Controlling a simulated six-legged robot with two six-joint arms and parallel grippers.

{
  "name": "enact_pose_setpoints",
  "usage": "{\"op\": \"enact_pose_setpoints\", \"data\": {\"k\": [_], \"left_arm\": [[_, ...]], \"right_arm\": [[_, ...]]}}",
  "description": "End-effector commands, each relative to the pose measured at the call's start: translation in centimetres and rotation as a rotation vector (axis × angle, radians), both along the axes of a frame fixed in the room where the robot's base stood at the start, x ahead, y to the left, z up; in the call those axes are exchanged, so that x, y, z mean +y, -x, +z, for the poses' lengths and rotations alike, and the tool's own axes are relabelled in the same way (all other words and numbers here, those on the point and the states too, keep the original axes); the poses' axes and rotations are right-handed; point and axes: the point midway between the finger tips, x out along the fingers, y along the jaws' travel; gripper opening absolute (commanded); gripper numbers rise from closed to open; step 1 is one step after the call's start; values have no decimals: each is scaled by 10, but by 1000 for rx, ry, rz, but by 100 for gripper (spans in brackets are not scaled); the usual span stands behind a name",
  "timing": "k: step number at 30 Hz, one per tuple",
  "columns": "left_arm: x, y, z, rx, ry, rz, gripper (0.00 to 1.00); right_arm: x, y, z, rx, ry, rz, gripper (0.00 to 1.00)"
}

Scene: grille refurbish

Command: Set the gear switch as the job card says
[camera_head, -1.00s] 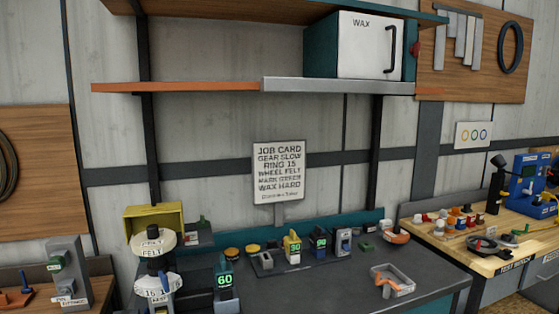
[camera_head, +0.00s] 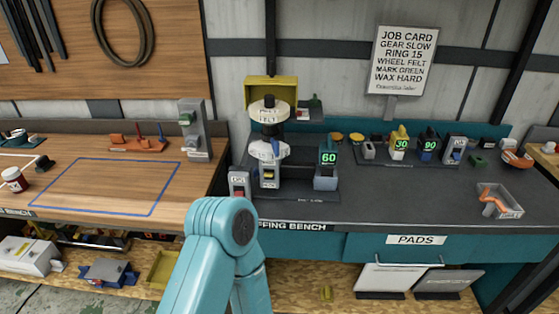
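The job card (camera_head: 403,60) is a white sign above the back of the bench. It reads gear slow, ring 15, wheel felt, mark green, wax hard. A machine with stacked pale wheels (camera_head: 268,112) stands at the left of the dark buffing bench. On its lower front is a small pale block (camera_head: 269,178) with a dark part. A grey box with a red face (camera_head: 239,184) stands at the bench's left front corner. I cannot tell which of these is the gear switch, or its setting. Neither gripper is in view; only a teal link of mine shows at bottom centre.
A block showing 60 (camera_head: 327,168) stands right of the machine. Blocks showing 30 (camera_head: 400,148) and 90 (camera_head: 428,150) stand further right, near a grey tray (camera_head: 499,202). The middle front of the buffing bench (camera_head: 380,205) is clear. A wooden bench (camera_head: 110,185) adjoins at left.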

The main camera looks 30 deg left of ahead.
Motion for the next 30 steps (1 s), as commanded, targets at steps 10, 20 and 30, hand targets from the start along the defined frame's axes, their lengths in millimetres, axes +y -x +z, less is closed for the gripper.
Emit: {"op": "enact_pose_setpoints", "data": {"k": [10,20,30], "left_arm": [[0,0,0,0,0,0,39],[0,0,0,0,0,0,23],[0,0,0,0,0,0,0]], "right_arm": [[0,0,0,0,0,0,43],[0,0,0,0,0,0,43],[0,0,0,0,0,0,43]]}}
